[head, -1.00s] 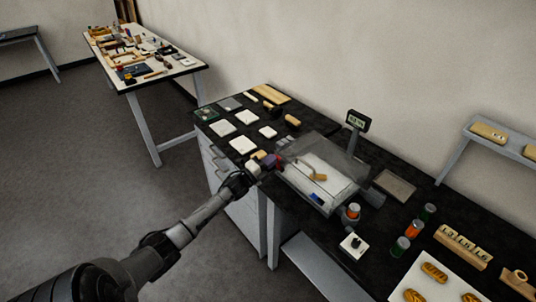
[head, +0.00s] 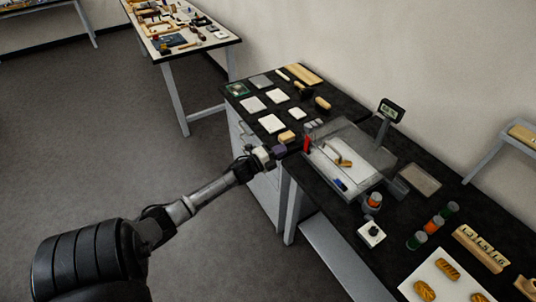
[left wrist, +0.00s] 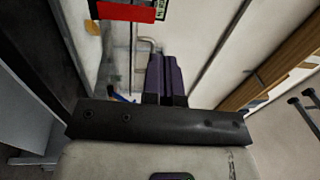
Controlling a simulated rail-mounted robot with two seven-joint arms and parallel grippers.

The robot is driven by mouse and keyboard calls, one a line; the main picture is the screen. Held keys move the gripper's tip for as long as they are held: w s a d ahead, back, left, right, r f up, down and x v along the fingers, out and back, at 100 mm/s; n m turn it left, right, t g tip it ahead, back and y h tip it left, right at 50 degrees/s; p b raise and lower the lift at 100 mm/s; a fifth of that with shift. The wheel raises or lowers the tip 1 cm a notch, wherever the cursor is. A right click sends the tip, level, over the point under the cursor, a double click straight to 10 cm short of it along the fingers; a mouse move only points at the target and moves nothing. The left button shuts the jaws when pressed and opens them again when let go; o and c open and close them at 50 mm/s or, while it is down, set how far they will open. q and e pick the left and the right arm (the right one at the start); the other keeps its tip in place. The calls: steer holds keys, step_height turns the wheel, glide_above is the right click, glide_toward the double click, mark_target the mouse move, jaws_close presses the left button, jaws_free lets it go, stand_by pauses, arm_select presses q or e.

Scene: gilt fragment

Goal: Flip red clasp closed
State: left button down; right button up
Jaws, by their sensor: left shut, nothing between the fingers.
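The red clasp (head: 307,144) stands upright at the near left corner of a clear-walled case (head: 327,172). A gold curved fragment (head: 343,161) lies inside the case on a white surface. My left gripper (head: 281,151) is shut and empty, just left of the clasp with a small gap between them. In the left wrist view a red strip, apparently the clasp (left wrist: 125,12), shows at the top edge. The dark purple fingers (left wrist: 166,80) are together below it and to its right. My right gripper is out of view.
A display on a post (head: 391,110) stands behind the case. White tiles (head: 272,123) and a wooden block (head: 287,137) lie left of it on the black bench. Small jars (head: 433,224) and a white switch box (head: 371,234) are to the right.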

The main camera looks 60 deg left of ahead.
arm_select(q)
steer(key=shift+s+d, duration=0.15)
steer(key=shift+s, duration=1.1)
steer(key=shift+s+d, duration=0.1)
steer(key=shift+s, duration=1.15)
